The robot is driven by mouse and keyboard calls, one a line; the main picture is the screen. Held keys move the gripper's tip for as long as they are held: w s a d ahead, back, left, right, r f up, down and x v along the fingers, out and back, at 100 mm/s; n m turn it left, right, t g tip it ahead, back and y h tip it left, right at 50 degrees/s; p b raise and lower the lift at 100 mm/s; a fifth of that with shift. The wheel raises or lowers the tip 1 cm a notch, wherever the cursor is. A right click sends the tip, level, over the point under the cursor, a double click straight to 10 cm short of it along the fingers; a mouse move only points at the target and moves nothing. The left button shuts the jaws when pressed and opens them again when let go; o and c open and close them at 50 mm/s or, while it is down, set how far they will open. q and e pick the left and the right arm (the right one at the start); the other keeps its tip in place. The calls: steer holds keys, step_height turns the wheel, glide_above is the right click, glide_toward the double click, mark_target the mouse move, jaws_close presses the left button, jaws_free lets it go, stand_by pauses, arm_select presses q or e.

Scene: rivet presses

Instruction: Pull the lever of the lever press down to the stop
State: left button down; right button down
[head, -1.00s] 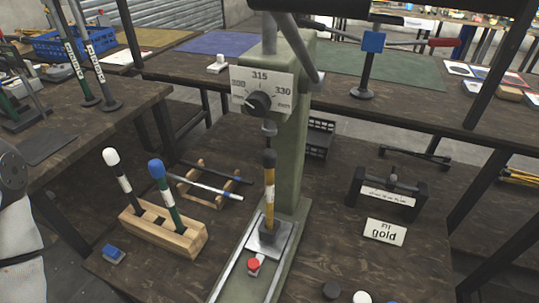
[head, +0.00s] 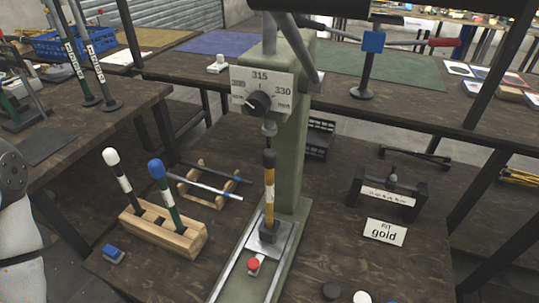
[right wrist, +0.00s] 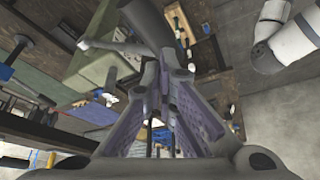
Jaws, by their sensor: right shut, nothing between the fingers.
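The lever press has a green column (head: 290,155) and a dial plate (head: 262,92) reading 315 and 330. A grey metal lever bar (head: 308,55) slants at its top; a thick dark cylinder (head: 345,6), apparently the lever's grip, crosses the top edge. A yellow, black-topped pen (head: 269,190) stands upright in the press under the ram. In the right wrist view, my right gripper (right wrist: 165,72) is shut and empty, its fingertips close to the dark cylinder (right wrist: 146,24). I cannot tell whether they touch. My left gripper is not in view.
A wooden block (head: 165,232) holds a white-topped and a blue-topped pen left of the press. A red button (head: 254,265) sits on the press base.

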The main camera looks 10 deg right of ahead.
steer(key=shift+f, duration=0.1)
steer(key=shift+s+f, duration=0.1)
steer(key=shift+f, duration=0.9)
steer(key=f, duration=0.1)
steer(key=s+a+f, duration=0.1)
steer(key=f, duration=0.1)
steer(key=shift+s, duration=0.2)
